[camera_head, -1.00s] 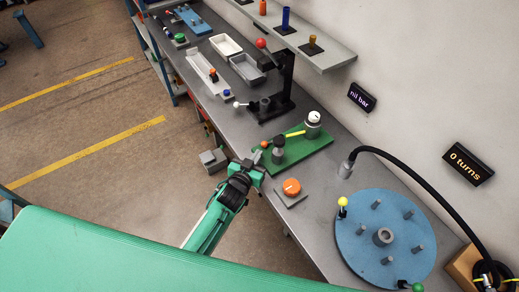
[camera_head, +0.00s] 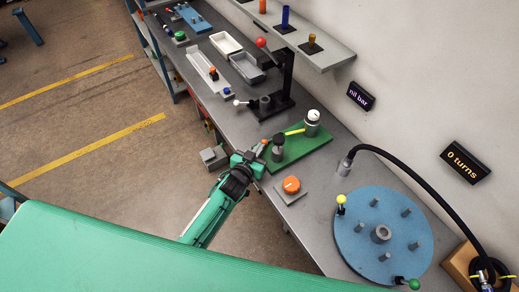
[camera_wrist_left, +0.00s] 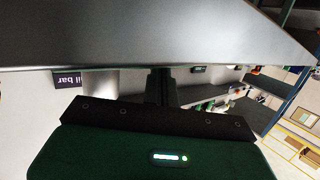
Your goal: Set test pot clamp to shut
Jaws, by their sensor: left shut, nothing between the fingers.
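The green board (camera_head: 300,151) lies on the bench and carries a dark pot-like post (camera_head: 278,148), a yellow bar (camera_head: 294,131) and a white-topped cylinder (camera_head: 312,122). A small orange-tipped part (camera_head: 265,142) shows at the board's near left end. I cannot tell for sure which part is the test pot clamp. My left gripper (camera_head: 260,153) is at the bench's front edge, close beside the orange tip and the dark post; contact cannot be told. In the left wrist view its dark fingers (camera_wrist_left: 161,88) are together and empty. My right gripper is not in view.
An orange knob on a grey plate (camera_head: 291,186) sits right of my left gripper. A black stand with a red ball lever (camera_head: 278,88) is behind the board. A blue disc with pegs (camera_head: 365,240) lies at the right. Displays read "nil bar" (camera_head: 361,96) and "0 turns" (camera_head: 465,162).

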